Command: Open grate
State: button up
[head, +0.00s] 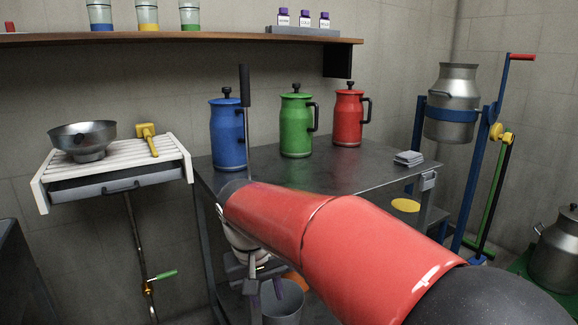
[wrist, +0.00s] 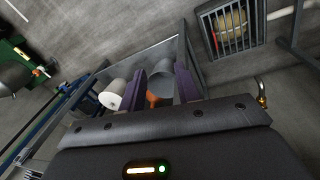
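The grate (wrist: 229,27) is a dark frame with parallel bars at the upper right of the wrist view. It looks shut, and something yellowish and red shows behind its bars. I cannot make it out in the head view. My gripper (wrist: 160,78) has its two purple fingers apart with nothing held between them. In the head view my gripper (head: 265,288) is low beside the metal table, partly hidden by my red arm. In the wrist view the grate lies beyond and to the right of the fingers, apart from them.
A metal table (head: 335,172) carries blue, green and red jugs. A grey bucket (head: 284,306) stands below, near my gripper. A white slatted rack (head: 115,158) holds a funnel and a yellow mallet. A pipe with a green handle (head: 162,275) hangs beneath the rack.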

jog(key=s+d+r+m+t+y, duration=0.2)
jog(key=s+d, duration=0.5)
jog(key=d, duration=0.5)
jog(key=s+d+f+m+t, duration=0.1)
jog(key=s+d+f+t, duration=0.1)
jog(key=s+d, duration=0.5)
jog(key=s+f, duration=0.1)
jog(key=s, duration=0.1)
jog(key=shift+s+d, duration=0.3)
jog(key=shift+d, duration=0.1)
